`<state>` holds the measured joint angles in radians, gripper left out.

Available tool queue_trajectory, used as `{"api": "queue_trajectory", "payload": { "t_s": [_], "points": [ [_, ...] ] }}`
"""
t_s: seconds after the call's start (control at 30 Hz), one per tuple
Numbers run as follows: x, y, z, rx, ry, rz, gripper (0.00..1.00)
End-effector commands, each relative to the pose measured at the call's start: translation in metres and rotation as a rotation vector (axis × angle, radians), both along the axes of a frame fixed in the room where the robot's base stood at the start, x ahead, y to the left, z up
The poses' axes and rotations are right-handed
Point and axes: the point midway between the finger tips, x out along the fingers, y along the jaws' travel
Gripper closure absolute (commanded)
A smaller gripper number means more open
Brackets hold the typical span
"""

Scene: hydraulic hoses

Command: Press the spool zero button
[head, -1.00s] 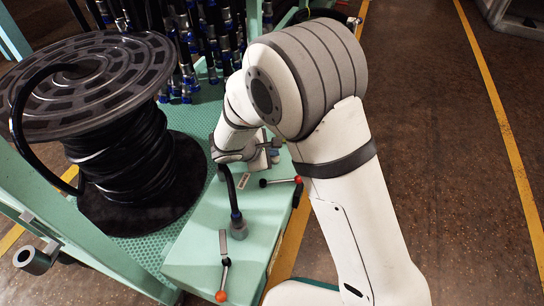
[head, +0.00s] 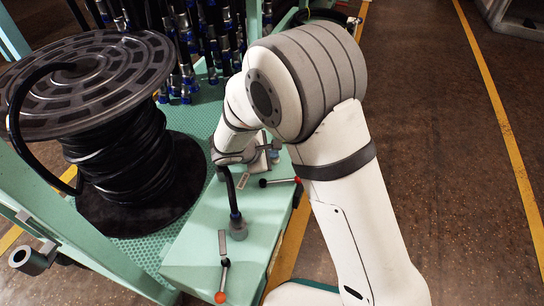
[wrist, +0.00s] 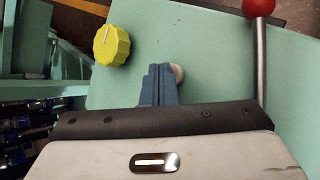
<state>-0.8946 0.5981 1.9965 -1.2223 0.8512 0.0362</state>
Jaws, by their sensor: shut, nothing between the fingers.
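My gripper (wrist: 160,82) is shut and empty, with its blue-grey fingers together over the pale green bench top. A small pale round button (wrist: 178,72) shows just right of the fingertips in the wrist view, partly hidden behind them. I cannot tell whether they touch, and I read no label on it. In the head view my gripper is over the far end of the green bench (head: 200,250), largely hidden by my own arm. The button cannot be made out there.
A yellow knob (wrist: 111,45) stands left of my fingers. A lever with a red ball (wrist: 257,6) rises at the right. A red-tipped lever (head: 280,181), an orange-tipped lever (head: 223,280), a hose fitting (head: 238,227) and a large hose reel (head: 125,150) stand nearby.

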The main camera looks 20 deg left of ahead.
Motion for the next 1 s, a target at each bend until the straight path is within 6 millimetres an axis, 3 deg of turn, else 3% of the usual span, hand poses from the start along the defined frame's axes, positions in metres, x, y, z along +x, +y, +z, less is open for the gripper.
{"api": "queue_trajectory", "payload": {
  "t_s": [0.27,0.6,1.0],
  "points": [
    [0.000,0.000,0.001,-0.001,0.001,0.000,1.00],
    [0.000,0.000,0.018,0.000,0.000,0.000,1.00],
    [0.000,0.000,0.020,0.001,0.000,0.001,1.00]
  ]
}}
